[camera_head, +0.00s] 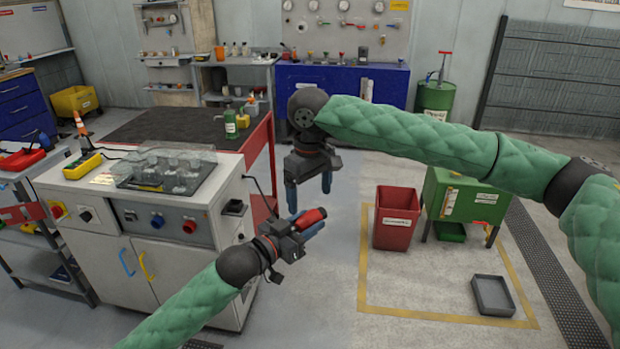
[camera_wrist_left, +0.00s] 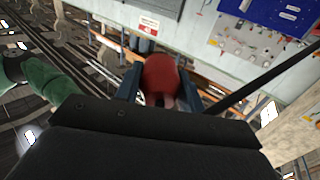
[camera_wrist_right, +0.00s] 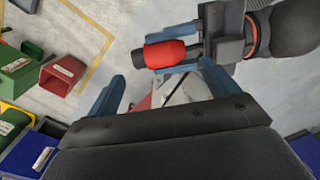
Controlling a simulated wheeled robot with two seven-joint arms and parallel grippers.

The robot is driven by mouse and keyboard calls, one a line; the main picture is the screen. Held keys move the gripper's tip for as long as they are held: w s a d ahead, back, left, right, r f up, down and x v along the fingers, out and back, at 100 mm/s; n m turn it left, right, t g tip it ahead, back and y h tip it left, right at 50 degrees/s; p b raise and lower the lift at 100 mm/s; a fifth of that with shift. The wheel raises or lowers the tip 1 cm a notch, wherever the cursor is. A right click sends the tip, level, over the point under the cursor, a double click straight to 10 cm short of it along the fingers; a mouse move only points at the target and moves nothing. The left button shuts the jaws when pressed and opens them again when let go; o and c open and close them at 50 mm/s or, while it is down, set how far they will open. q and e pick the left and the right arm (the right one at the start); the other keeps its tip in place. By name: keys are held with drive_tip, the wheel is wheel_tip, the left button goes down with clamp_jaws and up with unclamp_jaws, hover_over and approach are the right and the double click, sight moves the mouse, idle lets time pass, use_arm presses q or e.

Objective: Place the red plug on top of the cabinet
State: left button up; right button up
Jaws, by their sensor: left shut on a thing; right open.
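The red plug (camera_head: 309,217) is a short red cylinder with a black end. My left gripper (camera_head: 314,226) is shut on it and holds it in the air to the right of the white cabinet (camera_head: 165,270). The plug's round red end (camera_wrist_left: 164,76) shows between the fingers in the left wrist view. It also shows side-on in the right wrist view (camera_wrist_right: 172,53). My right gripper (camera_head: 309,192) is open and empty, pointing down just above and behind the left one. The white cabinet's top carries a clear cover (camera_head: 165,172) over an instrument.
A yellow box with a red button (camera_head: 82,166) sits on the cabinet's left top. A red-sided table (camera_head: 262,150) stands behind it. A red bin (camera_head: 396,225), a green cabinet (camera_head: 464,203) and a grey tray (camera_head: 492,295) stand to the right. The floor below my grippers is clear.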

sight(310, 213)
drive_tip(key=shift+f, duration=3.45)
drive_tip(key=c, duration=0.8)
use_arm(q)
drive_tip(key=o, duration=1.4)
use_arm(e)
drive_tip(key=shift+c, duration=0.2)
